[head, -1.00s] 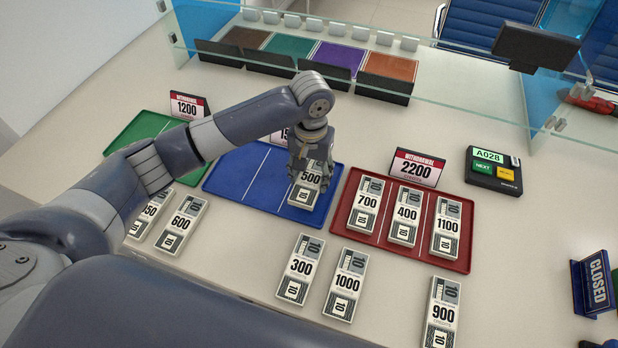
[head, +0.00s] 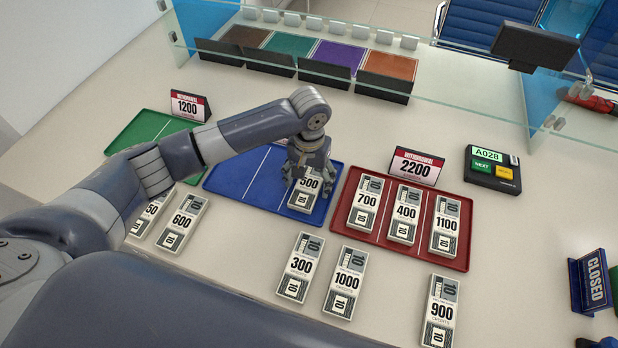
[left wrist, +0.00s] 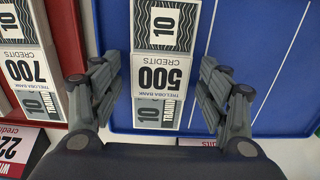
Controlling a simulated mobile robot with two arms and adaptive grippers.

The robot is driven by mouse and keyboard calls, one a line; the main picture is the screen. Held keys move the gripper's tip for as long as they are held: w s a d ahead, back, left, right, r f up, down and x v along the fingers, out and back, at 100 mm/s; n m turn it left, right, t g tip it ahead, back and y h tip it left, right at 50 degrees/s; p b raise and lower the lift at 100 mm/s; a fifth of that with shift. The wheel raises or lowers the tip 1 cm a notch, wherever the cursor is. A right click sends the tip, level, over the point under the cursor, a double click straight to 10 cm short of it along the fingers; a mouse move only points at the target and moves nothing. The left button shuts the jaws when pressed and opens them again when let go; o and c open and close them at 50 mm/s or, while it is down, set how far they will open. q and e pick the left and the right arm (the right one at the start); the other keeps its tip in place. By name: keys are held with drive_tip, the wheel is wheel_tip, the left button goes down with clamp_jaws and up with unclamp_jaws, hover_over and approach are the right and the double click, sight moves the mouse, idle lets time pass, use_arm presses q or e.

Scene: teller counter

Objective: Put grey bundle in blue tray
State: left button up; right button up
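The grey bundle marked 500 (head: 305,192) lies in the right part of the blue tray (head: 237,181). My left gripper (head: 308,184) is right above it, with a finger to each side. In the left wrist view the bundle (left wrist: 160,75) lies between the two spread fingers (left wrist: 160,98), with a gap on both sides, so the gripper is open. The blue tray also shows in the left wrist view (left wrist: 285,60). The rest of the blue tray's visible surface is bare. My right gripper is not in view.
The red tray (head: 384,249) with bundles 700, 400 and 1100 stands just right of the blue tray. The green tray (head: 142,127) is at the left. Bundles 600 (head: 181,222), 300 (head: 301,267), 1000 (head: 346,283) and 900 (head: 440,311) lie on the counter in front. A glass screen (head: 440,85) stands behind.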

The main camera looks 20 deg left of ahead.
sight(309, 183)
use_arm(q)
drive_tip(key=shift+r, duration=0.15)
drive_tip(key=shift+r, duration=0.35)
wheel_tip(309, 183, up, 11)
drive_tip(key=shift+r+b, duration=0.2)
drive_tip(key=shift+b, duration=0.2)
